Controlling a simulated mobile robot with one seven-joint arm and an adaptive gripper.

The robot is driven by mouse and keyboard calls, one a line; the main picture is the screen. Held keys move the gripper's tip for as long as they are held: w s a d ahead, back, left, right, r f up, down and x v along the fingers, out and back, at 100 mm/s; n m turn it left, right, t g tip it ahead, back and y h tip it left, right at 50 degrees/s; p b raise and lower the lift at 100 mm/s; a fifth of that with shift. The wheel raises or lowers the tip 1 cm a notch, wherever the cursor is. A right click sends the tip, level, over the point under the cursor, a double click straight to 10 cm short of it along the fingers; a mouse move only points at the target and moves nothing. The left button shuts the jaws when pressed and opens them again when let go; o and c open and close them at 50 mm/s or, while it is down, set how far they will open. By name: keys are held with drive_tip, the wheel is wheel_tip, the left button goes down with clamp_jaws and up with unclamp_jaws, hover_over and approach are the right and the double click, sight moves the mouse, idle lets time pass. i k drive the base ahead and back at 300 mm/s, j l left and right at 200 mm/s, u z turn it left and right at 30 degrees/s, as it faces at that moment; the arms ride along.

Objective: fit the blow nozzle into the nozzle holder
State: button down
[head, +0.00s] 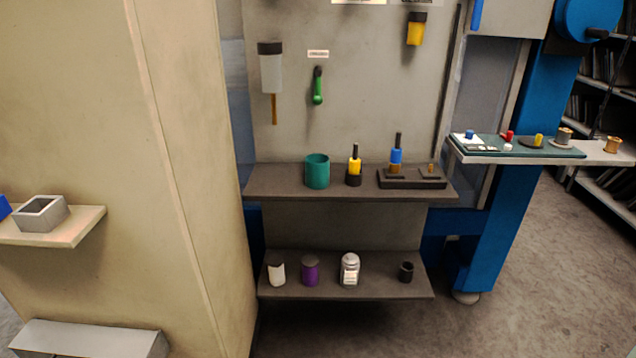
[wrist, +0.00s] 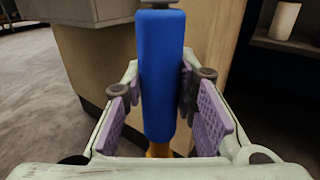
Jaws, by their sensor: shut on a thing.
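My gripper (wrist: 161,112) is shut on a blue cylinder (wrist: 161,70) in the wrist view, with purple pads on both sides of it. The cylinder stands roughly upright in that picture, with a grey end at the top and an orange-brown end below, partly hidden by the gripper. It appears to be the blow nozzle. My gripper does not show in the head view. On the upper shelf there, a dark block (head: 412,184) bears a blue tool (head: 396,157) and a small brass piece (head: 431,168). I cannot tell for certain which piece is the nozzle holder.
The upper shelf (head: 270,182) also bears a green cup (head: 317,171) and a yellow tool (head: 355,164). The lower shelf (head: 330,290) holds a white jar (head: 277,271), a purple jar (head: 310,270) and a dark cup (head: 406,272). A beige cabinet (head: 130,180) stands at left.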

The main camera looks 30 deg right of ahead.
sight(404, 277)
drive_tip(key=z, duration=0.8)
